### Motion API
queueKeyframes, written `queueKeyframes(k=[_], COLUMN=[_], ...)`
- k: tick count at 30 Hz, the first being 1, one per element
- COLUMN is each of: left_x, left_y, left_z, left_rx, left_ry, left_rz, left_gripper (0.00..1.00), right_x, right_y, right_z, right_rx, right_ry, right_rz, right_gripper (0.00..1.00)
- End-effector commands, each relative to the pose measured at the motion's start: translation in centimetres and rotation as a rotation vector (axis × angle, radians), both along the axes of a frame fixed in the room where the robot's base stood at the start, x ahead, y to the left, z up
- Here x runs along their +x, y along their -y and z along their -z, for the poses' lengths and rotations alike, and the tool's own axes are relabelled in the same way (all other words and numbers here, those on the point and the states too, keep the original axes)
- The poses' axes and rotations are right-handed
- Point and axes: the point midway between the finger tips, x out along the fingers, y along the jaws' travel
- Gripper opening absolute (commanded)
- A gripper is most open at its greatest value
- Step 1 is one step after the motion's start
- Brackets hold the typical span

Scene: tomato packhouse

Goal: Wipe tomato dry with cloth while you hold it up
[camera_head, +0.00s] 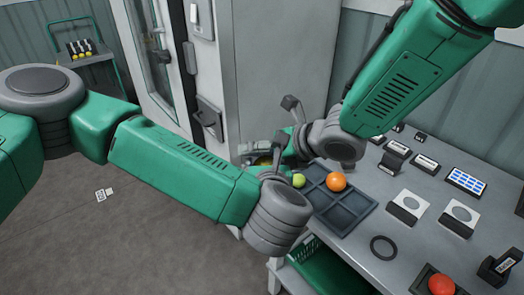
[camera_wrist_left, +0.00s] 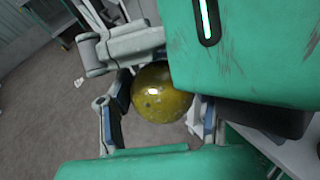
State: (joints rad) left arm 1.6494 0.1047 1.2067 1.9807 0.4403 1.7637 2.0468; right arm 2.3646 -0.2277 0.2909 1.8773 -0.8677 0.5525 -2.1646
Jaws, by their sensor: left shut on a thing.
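A yellow-green tomato (camera_wrist_left: 162,92) with small spots on its skin sits between the fingers of my left gripper (camera_wrist_left: 158,118), which is shut on it. In the head view, a little of the tomato (camera_head: 263,161) shows, held up beyond the tray's left edge. My right gripper (camera_head: 288,143) is close beside it there; its fingers are mostly hidden, and I cannot tell if they are open or shut. In the left wrist view, a green gripper body and grey finger links crowd around the tomato. I cannot make out a cloth in either view.
A dark compartment tray (camera_head: 345,218) on the grey table (camera_head: 350,262) holds a small green tomato (camera_head: 299,181) and an orange tomato (camera_head: 337,182). A black ring (camera_head: 384,247), stands and a blue-screened panel (camera_head: 466,181) lie to the right. A tall grey cabinet (camera_head: 262,70) stands behind the grippers.

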Motion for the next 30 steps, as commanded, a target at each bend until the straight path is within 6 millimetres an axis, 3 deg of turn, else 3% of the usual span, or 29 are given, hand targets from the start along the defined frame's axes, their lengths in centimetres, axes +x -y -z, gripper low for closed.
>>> queueKeyframes(k=[1, 3, 18, 30], left_x=[-0.3, -0.3, -0.1, 0.1], left_y=[1.0, 1.0, 0.7, 0.1], left_z=[-0.8, -0.8, -0.6, 0.0], left_rx=[-0.018, -0.018, -0.014, -0.002], left_ry=[0.012, 0.012, 0.009, -0.001], left_rz=[0.025, 0.025, 0.016, 0.004], left_gripper=[0.32, 0.32, 0.32, 0.32], right_x=[-0.3, -0.4, -2.4, -2.7], right_y=[-0.4, -0.4, -0.4, -0.3], right_z=[0.2, 0.0, -1.8, -2.2], right_rx=[0.002, 0.002, 0.005, 0.007], right_ry=[-0.003, -0.004, -0.007, -0.006], right_rz=[-0.005, -0.006, -0.009, -0.010], right_gripper=[0.66, 0.66, 0.66, 0.66])
